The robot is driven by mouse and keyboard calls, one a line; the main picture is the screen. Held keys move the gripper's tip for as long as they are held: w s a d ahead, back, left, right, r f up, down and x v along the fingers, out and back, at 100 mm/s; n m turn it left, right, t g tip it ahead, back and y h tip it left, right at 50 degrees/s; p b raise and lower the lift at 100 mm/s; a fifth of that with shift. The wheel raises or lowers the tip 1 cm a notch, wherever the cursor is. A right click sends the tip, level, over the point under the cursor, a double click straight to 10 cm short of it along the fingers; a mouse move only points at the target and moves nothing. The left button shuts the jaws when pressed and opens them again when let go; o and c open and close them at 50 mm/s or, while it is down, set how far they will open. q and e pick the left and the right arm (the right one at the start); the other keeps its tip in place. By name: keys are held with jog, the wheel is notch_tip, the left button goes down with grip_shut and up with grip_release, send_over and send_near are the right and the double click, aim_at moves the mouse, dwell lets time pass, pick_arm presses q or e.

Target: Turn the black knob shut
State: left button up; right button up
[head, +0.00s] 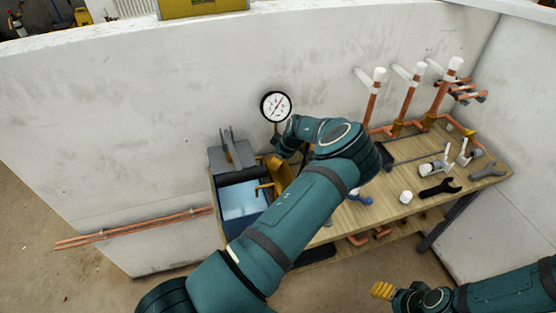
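A pressure test pump stands at the left end of the wooden bench. It has a blue tank (237,199) of water, a grey upright part (232,150) and a round white gauge (275,106) with a black rim. My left gripper (284,156) is beside the pump, just below the gauge. Its fingers are small and partly covered by the wrist, so I cannot tell open from shut. I cannot make out the black knob; the gripper and arm cover that part of the pump. My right gripper (382,290) is at the lower right, away from the bench, its finger opening unclear.
Copper pipes with white caps (379,75) stand along the bench's back right. Valve fittings (433,168), a white cap (405,197), a black spanner (440,188) and a grey spanner (490,172) lie on the bench (385,208). White walls (150,90) close the back and right.

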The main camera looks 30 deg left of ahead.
pick_arm(q)
jog(key=m+t+b, duration=0.1)
jog(key=m, duration=0.2)
jog(key=m+t+b, duration=0.1)
jog(key=m, duration=0.1)
jog(key=shift+f+m+h+b, duration=0.1)
jog(key=shift+m+h+b, duration=0.2)
jog(key=shift+m+b, duration=0.1)
grip_shut()
jog(key=m+t+b, duration=0.1)
jog(key=m+b, duration=0.1)
jog(key=m, duration=0.1)
jog(key=shift+m+t+h, duration=0.3)
jog(key=m+b, duration=0.2)
jog(key=shift+a+m+t+h, duration=0.1)
jog(key=shift+m+t+h, duration=0.2)
jog(key=shift+m+h, duration=0.1)
jog(key=shift+m+t+h+b, duration=0.3)
jog(key=shift+m+h+b, duration=0.5)
jog(key=shift+m+b, duration=1.05)
jog(key=shift+m, duration=0.35)
jog(key=o, duration=1.2)
grip_release()
